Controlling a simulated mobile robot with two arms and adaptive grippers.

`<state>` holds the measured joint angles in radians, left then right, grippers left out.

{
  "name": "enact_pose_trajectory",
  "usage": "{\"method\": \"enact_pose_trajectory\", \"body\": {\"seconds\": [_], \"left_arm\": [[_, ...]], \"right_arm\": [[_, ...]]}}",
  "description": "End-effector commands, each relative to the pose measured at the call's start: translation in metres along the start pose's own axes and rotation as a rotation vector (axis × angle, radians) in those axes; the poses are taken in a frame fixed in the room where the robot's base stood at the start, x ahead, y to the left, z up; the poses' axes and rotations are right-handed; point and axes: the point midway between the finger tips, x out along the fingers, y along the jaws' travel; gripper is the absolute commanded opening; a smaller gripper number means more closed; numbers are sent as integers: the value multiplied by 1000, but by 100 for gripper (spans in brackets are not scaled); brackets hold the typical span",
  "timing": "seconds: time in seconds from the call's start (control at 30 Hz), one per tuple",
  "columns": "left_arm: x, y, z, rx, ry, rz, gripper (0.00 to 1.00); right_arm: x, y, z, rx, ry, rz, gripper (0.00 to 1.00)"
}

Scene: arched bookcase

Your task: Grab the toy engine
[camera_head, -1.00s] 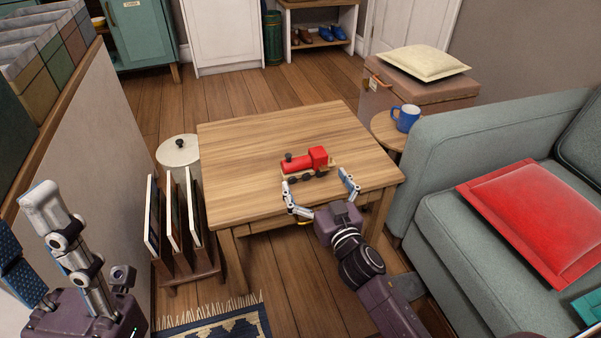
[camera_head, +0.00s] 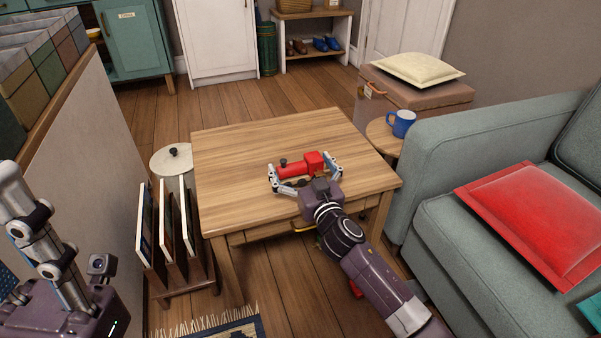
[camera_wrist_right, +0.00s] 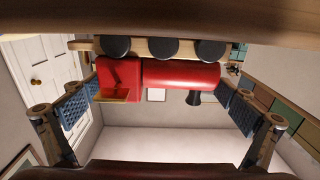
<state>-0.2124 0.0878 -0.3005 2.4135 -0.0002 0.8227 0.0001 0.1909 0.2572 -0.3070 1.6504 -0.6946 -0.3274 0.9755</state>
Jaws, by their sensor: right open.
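The toy engine (camera_head: 297,168) is red with a dark funnel and stands on the wooden table (camera_head: 235,150) near its front right part. In the right wrist view the engine (camera_wrist_right: 180,74) appears upside down, with dark wheels and a pale base. My right gripper (camera_head: 305,173) is open, with one finger by each end of the engine. Its blue-padded fingers also flank the engine in the right wrist view (camera_wrist_right: 155,88); I cannot tell if either touches.
A grey sofa (camera_head: 440,150) with a red cushion (camera_head: 540,220) stands right of the table. A blue mug (camera_head: 402,123) sits on a round side table. A rack of boards (camera_head: 175,235) and a lidded white bin (camera_head: 172,162) stand left. The table's far left is clear.

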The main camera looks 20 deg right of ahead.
Motion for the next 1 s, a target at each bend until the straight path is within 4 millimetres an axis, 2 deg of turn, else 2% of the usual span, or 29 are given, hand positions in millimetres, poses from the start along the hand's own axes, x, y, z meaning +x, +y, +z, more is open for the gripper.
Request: {"method": "enact_pose_trajectory", "body": {"seconds": [0.1, 0.53, 0.77, 1.0], "left_arm": [[1, 0, 0, 0, 1, 0, 40], [0, 0, 0, 0, -1, -1, 40], [0, 0, 0, 0, -4, -3, 40], [0, -2, -1, -2, -25, -14, 40]], "right_arm": [[0, 0, 0, 0, -1, 0, 99], [0, 0, -1, 0, 2, -1, 52], [0, 0, -2, 0, 2, -1, 51], [0, 0, -20, 0, 3, 0, 51]]}}
